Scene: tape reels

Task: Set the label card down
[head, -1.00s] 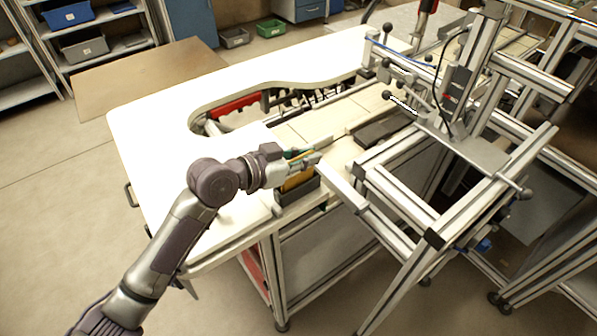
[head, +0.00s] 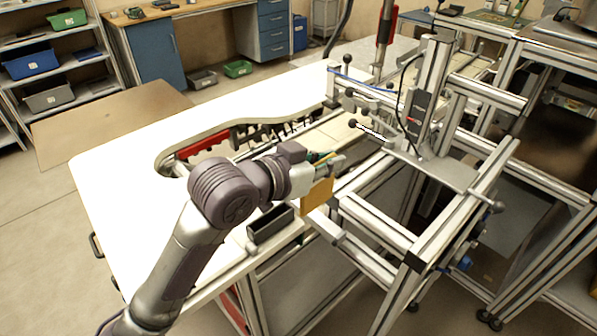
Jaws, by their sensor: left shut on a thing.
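My left gripper (head: 325,166) is shut on a flat orange-yellow label card (head: 318,194). The card hangs upright below the fingers, to the right of a small dark open box (head: 270,224) at the front edge of the white worktable (head: 125,185). The card is clear of the box. The fingertips and the card's upper edge are partly hidden by the gripper itself. My right gripper does not show.
An aluminium frame (head: 375,222) with levers stands just right of the card. The table has a curved cutout with a red part (head: 203,146) in it. The white top at left is clear. Shelves with bins (head: 48,97) stand at the back left.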

